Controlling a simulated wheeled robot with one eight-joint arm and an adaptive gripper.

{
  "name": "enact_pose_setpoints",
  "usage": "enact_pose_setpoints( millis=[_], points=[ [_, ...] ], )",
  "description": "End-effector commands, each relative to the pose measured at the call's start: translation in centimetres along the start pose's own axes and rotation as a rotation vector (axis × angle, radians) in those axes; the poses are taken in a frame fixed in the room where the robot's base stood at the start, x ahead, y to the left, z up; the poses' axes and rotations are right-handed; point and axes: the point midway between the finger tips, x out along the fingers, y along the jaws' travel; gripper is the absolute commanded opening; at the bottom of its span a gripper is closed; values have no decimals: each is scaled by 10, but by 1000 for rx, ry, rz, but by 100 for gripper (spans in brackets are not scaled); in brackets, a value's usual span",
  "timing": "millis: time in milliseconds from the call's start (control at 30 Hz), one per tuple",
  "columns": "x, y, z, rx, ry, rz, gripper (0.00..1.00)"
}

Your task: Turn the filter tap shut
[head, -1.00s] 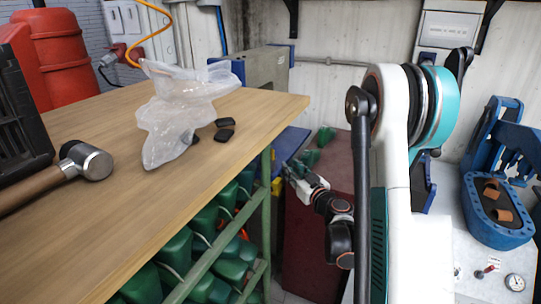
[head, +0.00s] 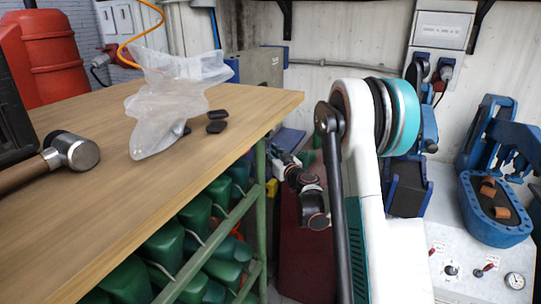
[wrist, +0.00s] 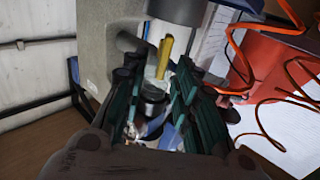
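A yellow lever (wrist: 164,57) stands upright near the middle of the wrist view, above a dark and silvery fitting (wrist: 151,97). I take these to be the filter tap. My gripper (wrist: 157,82) has its two dark teal fingers apart, one on each side of the fitting. The lever shows just beyond the fingertips, and I cannot tell whether a finger touches it. In the head view my gripper (head: 279,155) is small, past the table's right edge. A yellow spot (head: 271,187) shows below it; the tap itself is not clear there.
A wooden table (head: 120,215) carries a plastic bag (head: 170,105) and a hammer (head: 72,152). Green shoe lasts (head: 163,245) fill the rack below. A grey housing (wrist: 97,40) stands close left of my gripper; orange cable (wrist: 262,120) loops at right. A blue press (head: 495,210) stands right.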

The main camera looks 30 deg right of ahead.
Motion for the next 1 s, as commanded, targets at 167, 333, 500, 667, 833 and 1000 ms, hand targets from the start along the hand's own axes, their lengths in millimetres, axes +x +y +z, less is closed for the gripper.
enact_pose_setpoints(
  millis=[167,333,500,667,833,1000],
  points=[
    [0,0,0,0,0,0,18],
    [0,0,0,0,0,0,0],
    [0,0,0,2,0,0,0],
    [0,0,0,23,0,0,0],
    [0,2,0,93,0,0,0],
    [0,4,1,217,0,0,0]
  ],
)
